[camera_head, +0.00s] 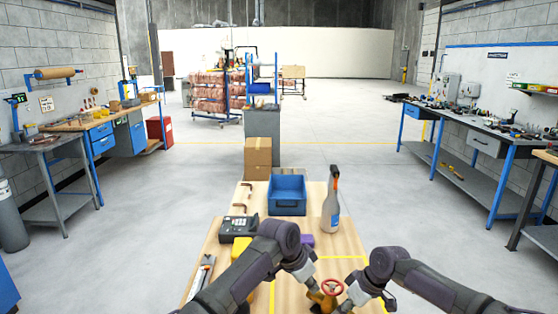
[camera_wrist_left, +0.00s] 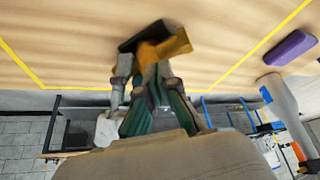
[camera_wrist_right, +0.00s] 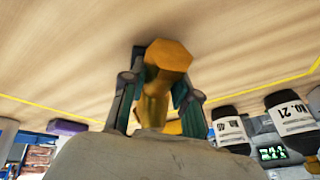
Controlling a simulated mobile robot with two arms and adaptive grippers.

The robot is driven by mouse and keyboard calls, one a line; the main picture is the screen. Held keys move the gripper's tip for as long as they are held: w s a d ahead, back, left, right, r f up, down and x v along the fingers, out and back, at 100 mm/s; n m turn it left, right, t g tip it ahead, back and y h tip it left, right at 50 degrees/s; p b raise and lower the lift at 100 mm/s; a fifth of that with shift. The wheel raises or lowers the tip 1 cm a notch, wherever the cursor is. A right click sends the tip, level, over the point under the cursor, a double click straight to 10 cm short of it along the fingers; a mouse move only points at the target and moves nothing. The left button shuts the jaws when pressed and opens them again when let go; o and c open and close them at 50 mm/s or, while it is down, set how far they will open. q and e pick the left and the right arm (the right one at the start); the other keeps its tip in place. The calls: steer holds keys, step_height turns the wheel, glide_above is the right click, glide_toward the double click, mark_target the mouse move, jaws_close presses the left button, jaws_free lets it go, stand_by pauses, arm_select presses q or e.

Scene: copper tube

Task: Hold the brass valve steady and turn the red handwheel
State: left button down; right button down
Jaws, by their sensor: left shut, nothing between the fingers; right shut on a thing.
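The brass valve (camera_head: 325,299) stands on the wooden bench near its front edge, with the red handwheel (camera_head: 332,287) on top. My right gripper (camera_head: 347,303) comes in from the right. In the right wrist view it is shut on the valve, whose hexagonal brass end (camera_wrist_right: 168,56) shows between the fingers. My left gripper (camera_head: 313,289) is beside the valve on the left, close to the handwheel. In the left wrist view its fingers (camera_wrist_left: 150,72) are shut with nothing between them, and the brass valve (camera_wrist_left: 167,46) shows just beyond the fingertips. The handwheel is not clear in the wrist views.
A grey-black device (camera_head: 238,229), a yellow item (camera_head: 241,248) and a purple block (camera_head: 307,240) lie nearer. Yellow lines mark the wood around the valve.

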arm_select(q)
steer(key=shift+d, duration=0.35)
stand_by(0.6)
steer(key=shift+s, duration=0.2)
steer(key=shift+s+d, duration=0.4)
steer(key=shift+s, duration=0.2)
steer(key=shift+s+d, duration=0.4)
steer(key=shift+s, duration=0.2)
steer(key=shift+s+d+r, duration=0.1)
steer(key=shift+d, duration=0.05)
stand_by(0.4)
steer(key=shift+s+a+r, duration=0.1)
steer(key=shift+a+r, duration=0.1)
steer(key=shift+r, duration=1.3)
steer(key=shift+s+a+r, duration=0.1)
steer(key=shift+a+r, duration=0.05)
steer(key=shift+r, duration=1.3)
